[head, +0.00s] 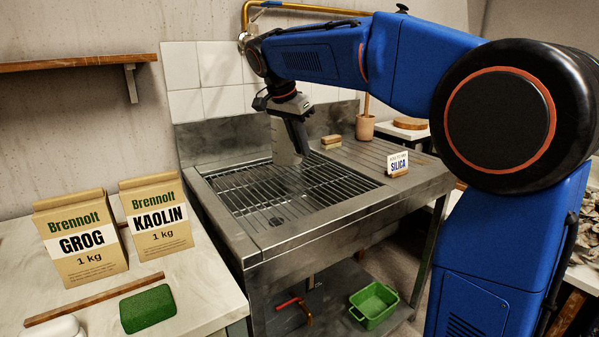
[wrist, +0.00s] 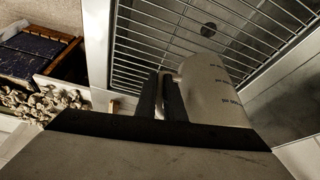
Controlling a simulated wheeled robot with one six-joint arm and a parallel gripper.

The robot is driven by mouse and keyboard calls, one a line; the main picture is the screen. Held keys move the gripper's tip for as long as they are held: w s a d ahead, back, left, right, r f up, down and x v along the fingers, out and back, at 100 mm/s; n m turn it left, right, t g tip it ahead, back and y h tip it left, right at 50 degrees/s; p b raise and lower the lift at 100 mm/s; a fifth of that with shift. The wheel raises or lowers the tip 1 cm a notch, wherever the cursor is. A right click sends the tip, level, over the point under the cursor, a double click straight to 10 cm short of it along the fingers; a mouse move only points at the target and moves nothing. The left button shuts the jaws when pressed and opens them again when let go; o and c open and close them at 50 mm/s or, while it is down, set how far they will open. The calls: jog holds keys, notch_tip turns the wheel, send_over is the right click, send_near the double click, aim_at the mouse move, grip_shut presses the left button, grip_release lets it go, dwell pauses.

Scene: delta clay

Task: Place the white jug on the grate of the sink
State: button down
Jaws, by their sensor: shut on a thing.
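My gripper (head: 302,150) is above the sink's grate (head: 235,195), toward its back. In the wrist view my gripper (wrist: 162,95) is shut on the handle of the white jug. The white jug (wrist: 210,88), with dark printed marks on its side, sits just right of the fingers. In the head view the jug (head: 281,143) looks grey and hangs beside the finger, partly hidden. Metal grate bars (wrist: 150,50) lie beyond the jug in the wrist view. I cannot tell whether the jug's base touches the grate.
The ribbed drainboard to the right holds a sponge-like block (head: 331,142) and a SILICA card (head: 398,163). A terracotta pot (head: 365,127) stands behind. GROG (head: 80,240) and KAOLIN (head: 157,215) bags stand on the left counter. The grate's front is clear.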

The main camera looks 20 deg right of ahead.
jog(key=shift+a+x, duration=0.2)
jog(key=shift+x, duration=0.95)
jog(key=shift+s+f, duration=0.1)
jog(key=shift+f, duration=2.3)
jog(key=shift+f, duration=0.15)
jog(key=c, duration=1.9)
grip_release()
jog(key=shift+o, duration=0.2)
jog(key=v, duration=1.2)
